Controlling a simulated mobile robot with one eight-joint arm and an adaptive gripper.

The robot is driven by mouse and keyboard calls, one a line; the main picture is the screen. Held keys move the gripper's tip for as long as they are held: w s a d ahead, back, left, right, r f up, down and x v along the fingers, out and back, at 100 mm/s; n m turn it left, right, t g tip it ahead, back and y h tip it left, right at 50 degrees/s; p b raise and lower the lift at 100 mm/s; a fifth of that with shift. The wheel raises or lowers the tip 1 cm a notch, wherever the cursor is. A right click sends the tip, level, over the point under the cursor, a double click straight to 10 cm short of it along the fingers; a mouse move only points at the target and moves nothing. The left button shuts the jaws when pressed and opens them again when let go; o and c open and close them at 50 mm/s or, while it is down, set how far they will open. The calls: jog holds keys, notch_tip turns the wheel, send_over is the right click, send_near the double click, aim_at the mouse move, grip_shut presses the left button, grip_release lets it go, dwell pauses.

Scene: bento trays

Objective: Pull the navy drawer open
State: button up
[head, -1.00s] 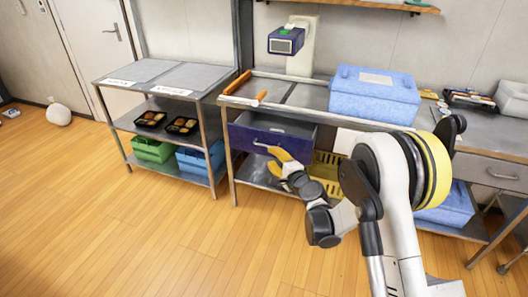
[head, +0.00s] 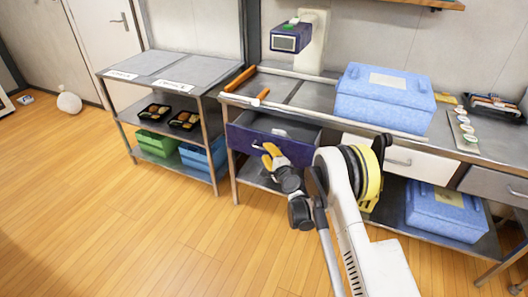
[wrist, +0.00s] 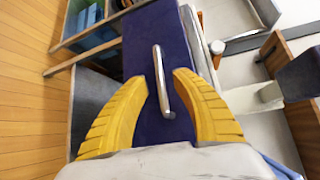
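The navy drawer (head: 300,150) sits under the middle counter and stands partly out, its grey inside showing above the front. Its front fills the middle of the wrist view (wrist: 150,30), with a silver bar handle (wrist: 158,60) on it. My gripper (head: 268,152) is at the drawer front. In the wrist view its yellow fingers (wrist: 162,80) are open, one on each side of the handle, with gaps between fingers and bar. My gripper and arm hide part of the front in the head view.
A blue box (head: 385,115) and an orange-handled item (head: 240,80) are on the counter. A white drawer (head: 415,160) is to the right. A shelf rack (head: 160,80) with food trays (head: 184,121) stands at left. The floor in front is clear.

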jog(key=shift+x, duration=1.25)
grip_shut()
jog(key=shift+s, duration=0.1)
